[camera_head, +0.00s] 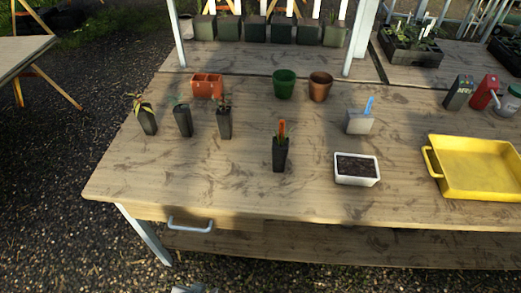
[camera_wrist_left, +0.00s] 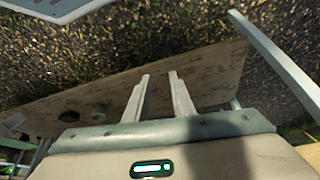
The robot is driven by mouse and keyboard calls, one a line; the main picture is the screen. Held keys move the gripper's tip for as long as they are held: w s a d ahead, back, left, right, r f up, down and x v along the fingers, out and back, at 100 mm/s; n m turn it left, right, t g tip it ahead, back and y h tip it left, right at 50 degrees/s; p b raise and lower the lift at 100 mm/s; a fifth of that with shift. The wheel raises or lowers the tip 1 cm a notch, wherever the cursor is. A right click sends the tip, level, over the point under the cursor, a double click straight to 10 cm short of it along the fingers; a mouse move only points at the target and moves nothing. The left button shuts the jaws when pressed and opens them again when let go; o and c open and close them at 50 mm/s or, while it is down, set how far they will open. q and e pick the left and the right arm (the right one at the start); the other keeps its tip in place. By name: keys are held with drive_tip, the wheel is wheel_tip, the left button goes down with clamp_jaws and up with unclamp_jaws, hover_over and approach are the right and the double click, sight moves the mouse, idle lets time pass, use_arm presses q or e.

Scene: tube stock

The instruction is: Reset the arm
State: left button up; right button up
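My left gripper (camera_wrist_left: 159,75) shows in the left wrist view with its two pale fingers apart and nothing between them. In the head view only a small grey tip of the left gripper (camera_head: 193,288) shows at the bottom edge, below the front of the wooden bench (camera_head: 120,180). It is clear of the things on the bench. My right gripper is in neither view.
On the bench stand a dark tube with an orange tool (camera_head: 280,155), a white soil tray (camera_head: 357,180), a yellow tray (camera_head: 480,170), seedling tubes (camera_head: 183,122), and green (camera_head: 284,84) and brown pots (camera_head: 320,88). A drawer handle (camera_head: 190,225) sticks out in front.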

use_arm(q)
drive_tip(key=s+d+f+t+b, duration=0.1)
drive_tip(key=s+f+b, duration=0.1)
drive_tip(key=f, duration=0.9)
drive_tip(key=s+d+f+t+h+b, duration=0.1)
drive_tip(key=s+f+b, duration=0.1)
drive_tip(key=f, duration=1)
drive_tip(key=shift+d+f+b, duration=0.25)
drive_tip(key=shift+d+b, duration=0.15)
drive_tip(key=shift+b, duration=0.1)
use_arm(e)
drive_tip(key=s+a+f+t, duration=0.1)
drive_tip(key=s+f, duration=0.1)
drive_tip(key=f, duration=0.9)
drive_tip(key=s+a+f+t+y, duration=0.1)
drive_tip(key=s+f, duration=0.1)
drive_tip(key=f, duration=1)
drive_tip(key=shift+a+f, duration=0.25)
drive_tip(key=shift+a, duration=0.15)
